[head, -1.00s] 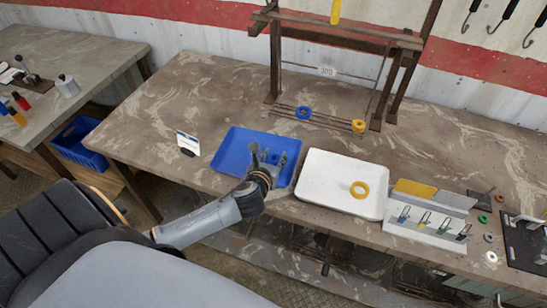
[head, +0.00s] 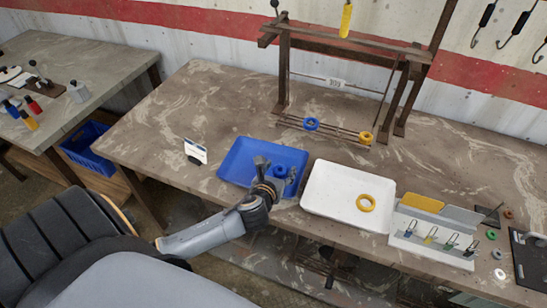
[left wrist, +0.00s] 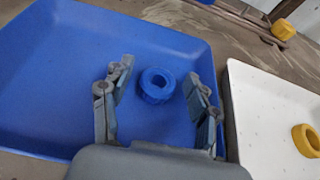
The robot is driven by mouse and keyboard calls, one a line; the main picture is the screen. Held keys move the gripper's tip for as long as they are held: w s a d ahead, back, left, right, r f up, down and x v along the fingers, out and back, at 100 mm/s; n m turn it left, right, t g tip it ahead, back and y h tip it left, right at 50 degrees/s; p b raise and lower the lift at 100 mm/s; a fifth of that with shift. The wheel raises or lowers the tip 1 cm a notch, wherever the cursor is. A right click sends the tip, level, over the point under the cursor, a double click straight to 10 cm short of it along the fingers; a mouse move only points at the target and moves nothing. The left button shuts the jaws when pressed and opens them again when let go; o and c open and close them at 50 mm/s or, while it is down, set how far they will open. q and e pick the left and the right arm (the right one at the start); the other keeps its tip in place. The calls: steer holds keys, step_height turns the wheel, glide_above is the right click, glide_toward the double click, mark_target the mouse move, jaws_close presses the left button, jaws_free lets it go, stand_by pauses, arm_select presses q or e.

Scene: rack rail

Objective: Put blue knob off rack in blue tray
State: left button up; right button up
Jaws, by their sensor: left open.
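The blue tray (head: 236,151) lies on the bench, left of a white tray. A blue knob (left wrist: 157,85) sits in the blue tray, apart from its walls; in the head view it (head: 280,171) is partly hidden by my gripper. My left gripper (left wrist: 160,74) is open over the blue tray, with one finger on each side of the knob and a gap to each. In the head view my left gripper (head: 277,168) is seen from behind. Another blue ring-shaped knob (head: 311,124) is on the rack rails (head: 340,133). My right gripper is not in view.
A yellow knob (head: 365,138) is at the rails' right end. The white tray (head: 325,190) holds a yellow ring (head: 365,203). A small sign (head: 195,151) stands left of the blue tray. A hook stand (head: 432,235) is at the right. The bench's left part is clear.

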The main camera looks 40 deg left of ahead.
arm_select(q)
steer(key=v, duration=1.1)
steer(key=shift+s+b, duration=0.15)
steer(key=shift+b, duration=0.2)
